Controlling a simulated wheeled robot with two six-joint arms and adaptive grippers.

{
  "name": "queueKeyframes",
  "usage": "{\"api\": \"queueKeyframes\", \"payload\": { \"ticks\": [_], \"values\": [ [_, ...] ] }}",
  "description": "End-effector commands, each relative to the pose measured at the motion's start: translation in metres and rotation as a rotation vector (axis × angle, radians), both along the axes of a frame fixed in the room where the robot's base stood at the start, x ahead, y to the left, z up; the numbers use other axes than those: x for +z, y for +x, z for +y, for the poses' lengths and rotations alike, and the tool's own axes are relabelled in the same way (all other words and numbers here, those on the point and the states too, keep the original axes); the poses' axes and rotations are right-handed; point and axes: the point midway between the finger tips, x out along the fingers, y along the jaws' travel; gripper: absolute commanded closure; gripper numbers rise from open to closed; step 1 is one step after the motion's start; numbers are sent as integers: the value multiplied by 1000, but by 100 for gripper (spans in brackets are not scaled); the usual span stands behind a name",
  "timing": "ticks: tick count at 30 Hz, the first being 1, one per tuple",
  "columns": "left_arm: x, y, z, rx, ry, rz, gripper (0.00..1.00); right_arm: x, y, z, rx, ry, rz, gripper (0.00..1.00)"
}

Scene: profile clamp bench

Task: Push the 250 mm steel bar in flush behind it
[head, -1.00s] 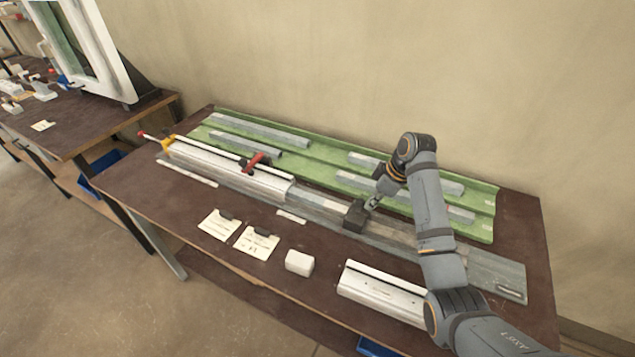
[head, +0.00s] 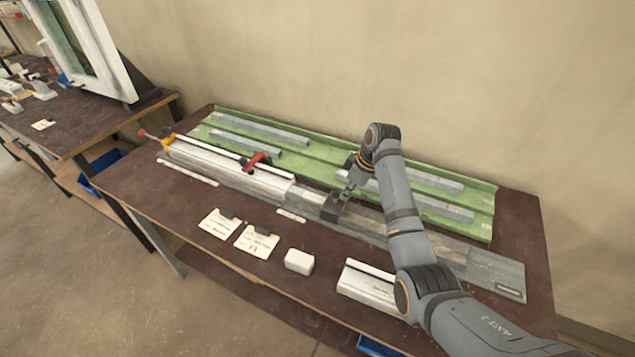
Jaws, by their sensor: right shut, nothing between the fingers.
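The white profile (head: 225,172) lies along the grey bench rail (head: 455,262), with a clamp with a red handle (head: 258,160) over it. A short grey length, seemingly the steel bar (head: 306,198), shows between the profile's right end and a dark block (head: 333,208). How much of the bar is inside the profile is hidden. My right gripper (head: 347,193) is shut and empty, its fingertips low at the dark block's back right side. Whether they touch it I cannot tell. My left gripper is not in view.
A green tray (head: 315,169) with several grey bars lies behind the rail. Two paper cards (head: 257,242), a white block (head: 299,261) and another white profile (head: 366,286) lie in front. My right arm crosses the rail's right part.

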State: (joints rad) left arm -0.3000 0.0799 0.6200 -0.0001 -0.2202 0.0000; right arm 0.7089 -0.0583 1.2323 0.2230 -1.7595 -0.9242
Motion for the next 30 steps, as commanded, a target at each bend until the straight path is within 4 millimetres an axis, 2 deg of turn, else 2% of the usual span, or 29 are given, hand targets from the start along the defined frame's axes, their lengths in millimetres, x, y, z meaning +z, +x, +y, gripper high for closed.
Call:
{"api": "queueKeyframes", "payload": {
  "ticks": [16,30],
  "values": [
    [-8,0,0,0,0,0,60,-1,22,37,1,3,-1,100],
    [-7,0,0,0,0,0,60,0,24,39,1,2,-1,100]
  ]
}}
